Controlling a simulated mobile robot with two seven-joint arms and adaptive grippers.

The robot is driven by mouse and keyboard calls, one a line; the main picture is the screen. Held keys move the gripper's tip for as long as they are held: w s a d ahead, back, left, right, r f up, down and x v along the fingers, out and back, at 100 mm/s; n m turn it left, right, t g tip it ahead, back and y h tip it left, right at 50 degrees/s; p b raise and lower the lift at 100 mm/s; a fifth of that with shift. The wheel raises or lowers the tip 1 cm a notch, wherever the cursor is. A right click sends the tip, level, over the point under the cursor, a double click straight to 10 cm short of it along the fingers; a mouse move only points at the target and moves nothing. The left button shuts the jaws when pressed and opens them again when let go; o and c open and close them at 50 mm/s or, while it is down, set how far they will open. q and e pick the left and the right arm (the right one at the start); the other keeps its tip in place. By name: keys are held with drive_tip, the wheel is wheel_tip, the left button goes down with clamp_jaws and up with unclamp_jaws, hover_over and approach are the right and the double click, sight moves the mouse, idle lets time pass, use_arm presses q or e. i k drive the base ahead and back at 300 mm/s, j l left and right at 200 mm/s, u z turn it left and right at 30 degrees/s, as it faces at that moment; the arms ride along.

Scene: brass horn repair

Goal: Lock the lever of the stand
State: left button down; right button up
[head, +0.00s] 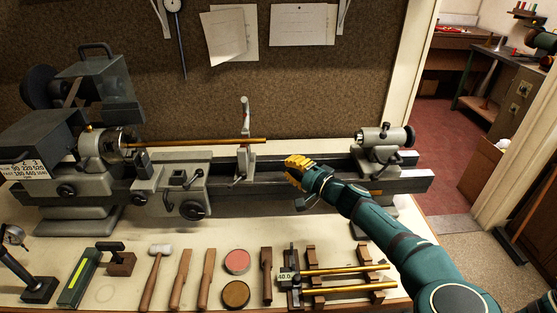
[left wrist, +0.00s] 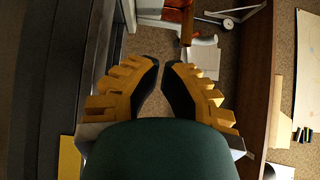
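A pale upright stand (head: 243,150) rises from the lathe bed in the head view, with a thin arm standing up at its top. A long brass rod (head: 190,143) reaches the stand from the left. I cannot clearly tell which part is its lever or how it is set. My left gripper (head: 291,165), with yellow fingers, is over the bed just right of the stand, apart from it. The left wrist view shows its dark fingertips (left wrist: 160,68) with a narrow gap and nothing between them. My right gripper is not in view.
The grey tailstock (head: 385,140) stands on the bed to the right. The headstock (head: 100,145) and carriage (head: 170,185) are left of the stand. A mallet (head: 159,252), a red round tin (head: 237,261) and brass tubes on a rack (head: 350,288) lie along the front of the bench.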

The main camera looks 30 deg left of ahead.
sight(235, 182)
drive_tip(key=k+l, duration=0.3)
drive_tip(key=k, duration=0.15)
drive_tip(key=k+l, duration=0.3)
drive_tip(key=k, duration=0.15)
